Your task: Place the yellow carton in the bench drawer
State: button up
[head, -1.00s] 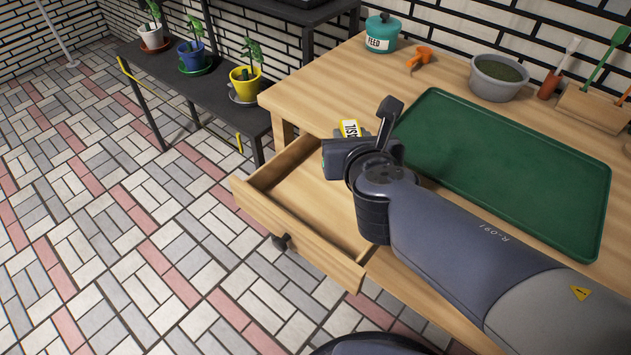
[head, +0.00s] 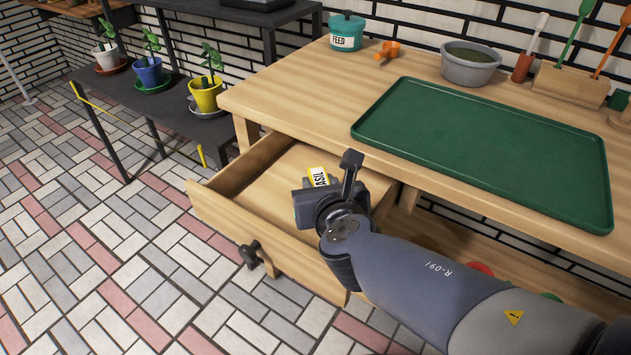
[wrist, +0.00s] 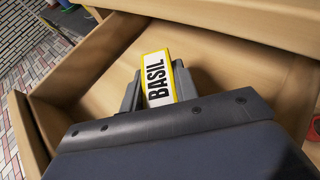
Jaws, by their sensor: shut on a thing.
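The yellow carton (wrist: 157,75), with a white label reading BASIL, is between the fingers of my gripper (wrist: 157,90) in the wrist view. In the head view only a small part of the carton (head: 319,177) shows past my wrist. My gripper (head: 318,186) is shut on it, over the open bench drawer (head: 262,188). The drawer is pulled out, and its bare wooden floor shows around the carton in the wrist view. I cannot tell whether the carton touches the drawer floor. The carton's lower part is hidden by my gripper.
The wooden bench (head: 290,90) carries a green tray (head: 480,150), a FEED tin (head: 346,32), an orange tool (head: 388,50) and a grey bowl (head: 470,65). A dark shelf (head: 150,105) with potted plants stands at left. Tiled floor lies open in front.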

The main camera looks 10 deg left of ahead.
aim_at(316, 176)
jog(key=b+x, duration=0.1)
jog(key=x, duration=0.3)
jog(key=shift+w+r+b, duration=0.1)
jog(key=shift+r+b, duration=0.1)
jog(key=shift+b, duration=0.2)
jog(key=shift+f, duration=0.15)
jog(key=o, duration=0.9)
jog(key=shift+o, duration=0.2)
